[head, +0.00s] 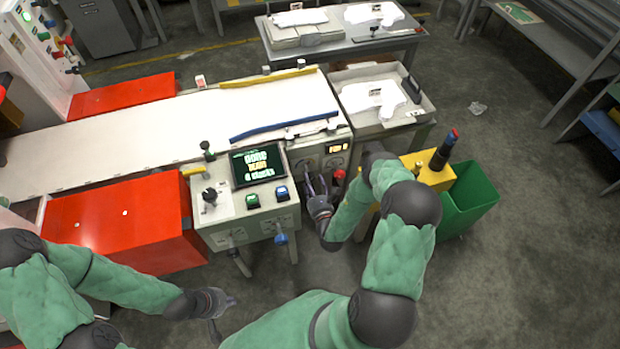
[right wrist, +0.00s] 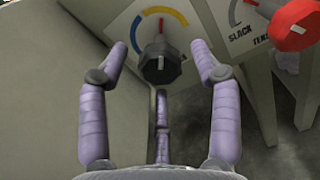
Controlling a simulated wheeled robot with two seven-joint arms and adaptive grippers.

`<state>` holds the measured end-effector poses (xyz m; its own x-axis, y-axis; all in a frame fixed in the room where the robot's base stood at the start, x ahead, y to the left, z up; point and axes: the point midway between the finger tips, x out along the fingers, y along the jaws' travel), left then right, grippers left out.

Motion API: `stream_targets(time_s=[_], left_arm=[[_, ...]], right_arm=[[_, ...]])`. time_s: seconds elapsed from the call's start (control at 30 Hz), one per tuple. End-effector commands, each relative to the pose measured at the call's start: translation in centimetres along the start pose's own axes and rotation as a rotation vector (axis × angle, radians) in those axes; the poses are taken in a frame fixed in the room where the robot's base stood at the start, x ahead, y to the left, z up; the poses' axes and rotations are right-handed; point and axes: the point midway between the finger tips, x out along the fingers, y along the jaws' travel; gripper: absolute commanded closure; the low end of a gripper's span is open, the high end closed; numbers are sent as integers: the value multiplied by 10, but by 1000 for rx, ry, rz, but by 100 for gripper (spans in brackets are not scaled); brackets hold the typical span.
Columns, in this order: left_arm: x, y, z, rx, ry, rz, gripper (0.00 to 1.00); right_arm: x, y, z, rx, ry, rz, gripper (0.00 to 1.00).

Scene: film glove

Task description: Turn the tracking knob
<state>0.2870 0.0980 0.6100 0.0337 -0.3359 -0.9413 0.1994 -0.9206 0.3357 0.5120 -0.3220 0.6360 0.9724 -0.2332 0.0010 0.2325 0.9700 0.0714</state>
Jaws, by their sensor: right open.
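A black knob (right wrist: 160,62) with a red pointer stands on a white dial plate with a blue and yellow arc, in the right wrist view. Its label is mostly hidden, so I cannot read whether it says tracking. My right gripper (right wrist: 160,75) is open, its purple fingers spread on both sides of the knob with a third finger below; I see no clear contact. In the head view my right gripper (head: 318,190) is at the front of the machine's end panel. My left gripper (head: 226,316) is open and empty, low in front of the console.
A red knob (right wrist: 296,24) on a slack/tense dial sits right of the black knob. The control console (head: 240,215) with a screen and levers stands left of my right gripper. A green bin (head: 470,197) and yellow box (head: 430,172) stand to the right.

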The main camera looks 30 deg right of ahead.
Motion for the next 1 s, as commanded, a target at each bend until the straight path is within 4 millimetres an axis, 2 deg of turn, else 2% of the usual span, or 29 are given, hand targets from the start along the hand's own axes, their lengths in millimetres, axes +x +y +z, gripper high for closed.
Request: stream_targets(time_s=[0.3,0.5,0.7,1.0], left_arm=[[0,0,0,0,0,0,100],[0,0,0,0,0,0,100],[0,0,0,0,0,0,100],[0,0,0,0,0,0,100]], right_arm=[[-64,-1,-1,3,4,-4,36],[-89,-1,0,2,2,-2,36],[-98,0,0,1,-1,-1,36],[-98,0,0,1,-1,-1,36]])
